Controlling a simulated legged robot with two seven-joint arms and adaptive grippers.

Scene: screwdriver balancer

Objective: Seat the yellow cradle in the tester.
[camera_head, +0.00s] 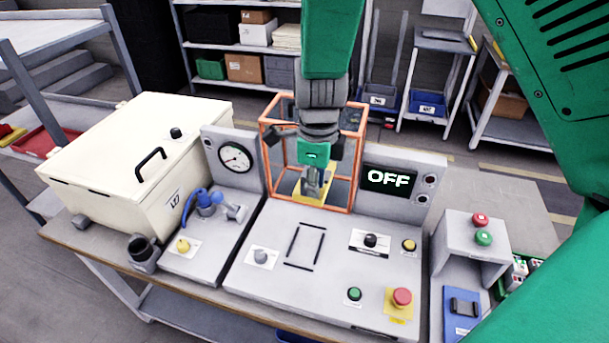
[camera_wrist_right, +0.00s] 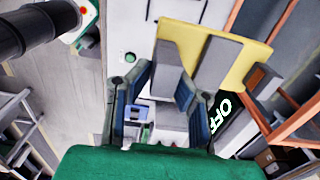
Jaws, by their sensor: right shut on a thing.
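The yellow cradle (camera_head: 299,191) hangs beneath my right gripper (camera_head: 316,165) in the head view. In the right wrist view the cradle (camera_wrist_right: 188,38) shows as a yellow plate with grey blocks. My right gripper (camera_wrist_right: 160,95) is shut on the cradle by a grey part of it. The tester has an orange-edged frame (camera_head: 264,150) and a display (camera_head: 388,179) reading OFF. In the head view the cradle overlaps the inside of this frame; I cannot tell whether it touches the tester's floor. My gripper hides part of the cradle. My left gripper is not in view.
A cream box (camera_head: 110,160) with a black handle stands at left. A gauge panel (camera_head: 235,158) is beside the frame. The console in front carries a red button (camera_head: 402,297), a green button (camera_head: 354,293) and knobs. A grey button stand (camera_head: 470,250) is at right.

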